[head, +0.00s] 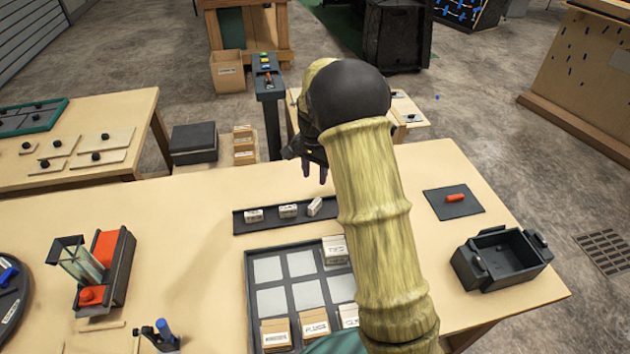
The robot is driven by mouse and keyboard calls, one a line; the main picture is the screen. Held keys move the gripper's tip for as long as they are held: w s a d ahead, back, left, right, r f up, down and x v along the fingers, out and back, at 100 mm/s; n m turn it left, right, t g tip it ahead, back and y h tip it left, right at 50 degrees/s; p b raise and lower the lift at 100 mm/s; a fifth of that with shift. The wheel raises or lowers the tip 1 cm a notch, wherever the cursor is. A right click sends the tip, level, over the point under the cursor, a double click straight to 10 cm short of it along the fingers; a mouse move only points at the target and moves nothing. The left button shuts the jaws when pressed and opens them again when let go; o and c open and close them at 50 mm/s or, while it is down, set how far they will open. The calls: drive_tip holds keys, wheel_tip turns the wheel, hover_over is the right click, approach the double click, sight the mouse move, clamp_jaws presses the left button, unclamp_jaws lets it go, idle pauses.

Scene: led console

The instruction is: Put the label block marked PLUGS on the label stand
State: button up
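Several small white label blocks sit on a long dark strip on the table: a left one (254,215), a middle one (288,211) and a right one (315,206) turned at an angle. Their lettering is too small to read, so I cannot tell which is marked PLUGS. I cannot tell for sure which thing is the label stand; the dark strip (270,225) carries the blocks. My arm hides the strip's right end.
A dark compartment tray (250,290) holds cardboard boxes, including one marked PLUGS (314,325). A black bin (505,262) and a dark mat (436,205) with a red piece stand right. A red and black fixture (112,270) stands left. A dark post (270,110) rises behind the table.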

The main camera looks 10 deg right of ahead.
drive_tip(key=shift+w, duration=0.1)
idle(0.3)
drive_tip(key=s+d+r+n+t, duration=0.1)
drive_tip(key=s+n, duration=0.3)
drive_tip(key=s, duration=0.8)
drive_tip(key=s+r+n+t, duration=0.1)
drive_tip(key=s+r+n, duration=0.2)
drive_tip(key=s, duration=1)
drive_tip(key=shift+d+r+n+t, duration=0.2)
drive_tip(key=shift+d+n+t, duration=0.15)
drive_tip(key=shift+n, duration=0.65)
drive_tip(key=shift+s+d, duration=0.1)
drive_tip(key=shift+s, duration=0.1)
drive_tip(key=shift+w, duration=0.1)
